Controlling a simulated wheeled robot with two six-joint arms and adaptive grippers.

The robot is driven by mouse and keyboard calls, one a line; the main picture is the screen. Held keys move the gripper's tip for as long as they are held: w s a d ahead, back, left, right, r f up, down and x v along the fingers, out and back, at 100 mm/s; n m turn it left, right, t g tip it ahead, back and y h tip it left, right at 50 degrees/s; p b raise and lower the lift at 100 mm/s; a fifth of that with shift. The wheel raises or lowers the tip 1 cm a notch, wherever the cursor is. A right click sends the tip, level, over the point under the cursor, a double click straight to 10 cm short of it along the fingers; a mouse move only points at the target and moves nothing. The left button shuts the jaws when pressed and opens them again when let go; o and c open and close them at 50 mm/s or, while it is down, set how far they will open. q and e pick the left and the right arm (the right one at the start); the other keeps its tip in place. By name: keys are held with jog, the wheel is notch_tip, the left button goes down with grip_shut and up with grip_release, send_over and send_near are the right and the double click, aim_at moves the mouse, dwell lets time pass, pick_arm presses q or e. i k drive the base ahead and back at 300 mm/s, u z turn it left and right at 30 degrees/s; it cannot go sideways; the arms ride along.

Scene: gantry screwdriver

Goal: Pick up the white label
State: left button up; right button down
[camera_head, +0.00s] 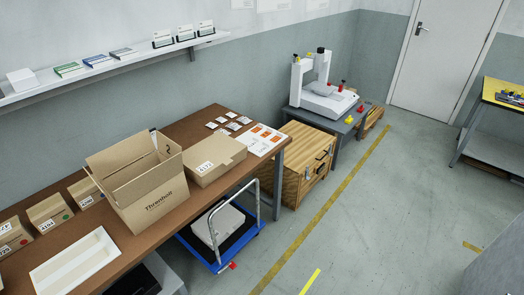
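Several small white labels (222,132) with dark print lie flat on the brown workbench (190,122), towards its far right end. Which of them is the task's label I cannot tell. A larger white sheet (251,146) with orange patches lies just right of them, by the bench's end. White labels with numbers also sit on the closed carton (222,158) and on the small boxes at the left. Neither of my grippers is in view.
An open carton (154,197) stands mid-bench, with a white tray (75,262) and small cardboard boxes (49,211) to its left. A blue trolley (222,262) is below the bench. A wooden crate (305,165) stands right of it. The floor at right is mostly clear.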

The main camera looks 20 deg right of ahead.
aim_at(254, 142)
jog(key=z, duration=1)
jog(key=i, duration=2)
jog(key=u, duration=1.5)
